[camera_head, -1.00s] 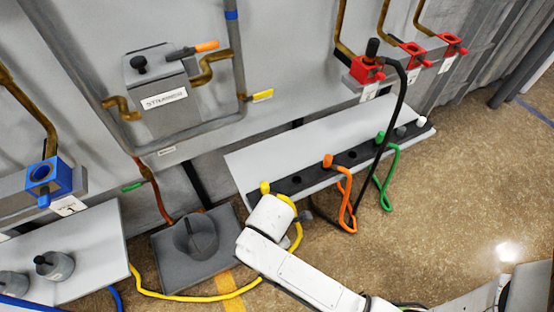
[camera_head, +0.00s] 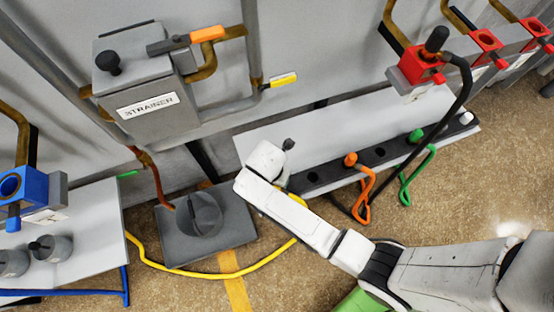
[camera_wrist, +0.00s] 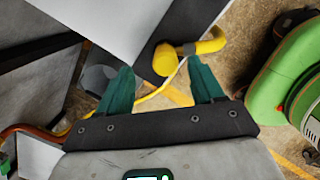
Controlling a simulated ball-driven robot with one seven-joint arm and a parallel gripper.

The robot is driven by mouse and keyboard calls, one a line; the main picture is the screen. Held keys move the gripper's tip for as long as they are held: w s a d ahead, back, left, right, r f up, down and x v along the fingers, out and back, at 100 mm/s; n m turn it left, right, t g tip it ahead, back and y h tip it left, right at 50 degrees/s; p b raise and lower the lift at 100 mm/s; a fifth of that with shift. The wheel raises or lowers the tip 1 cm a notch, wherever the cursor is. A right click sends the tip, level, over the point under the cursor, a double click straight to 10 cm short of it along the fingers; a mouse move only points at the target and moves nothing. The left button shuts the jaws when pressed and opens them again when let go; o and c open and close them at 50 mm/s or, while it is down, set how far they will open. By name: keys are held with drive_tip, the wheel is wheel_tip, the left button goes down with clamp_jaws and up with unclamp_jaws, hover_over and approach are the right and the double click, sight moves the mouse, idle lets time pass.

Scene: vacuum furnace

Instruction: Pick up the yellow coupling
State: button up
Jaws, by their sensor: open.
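The yellow coupling (camera_wrist: 166,60) shows in the wrist view as a short yellow cylinder, end towards me, with a grey band and a yellow hose behind it. It is at the dark edge of the pale shelf. My gripper (camera_wrist: 160,70) is open, with its two green fingers pointing towards the coupling. The coupling appears between and just beyond the fingertips; I cannot tell whether they touch it. In the head view, my arm hides the coupling and the fingers. Only the yellow hose (camera_head: 222,274) shows there, looping over the floor.
The shelf (camera_head: 330,125) carries orange (camera_head: 351,159) and green (camera_head: 415,135) couplings with hanging hoses. A black hose (camera_head: 462,85) rises to a red block (camera_head: 420,65). A grey box labelled STRAINER (camera_head: 145,90) stands behind, with a grey floor unit (camera_head: 210,240) below it.

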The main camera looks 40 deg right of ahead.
drive_tip(key=shift+s+d+f+b, duration=0.15)
drive_tip(key=shift+f+b, duration=0.1)
drive_tip(key=shift+f, duration=1.25)
drive_tip(key=shift+s+f+b, duration=0.1)
drive_tip(key=shift+f+b, duration=0.15)
drive_tip(key=shift+f, duration=1.2)
clamp_jaws()
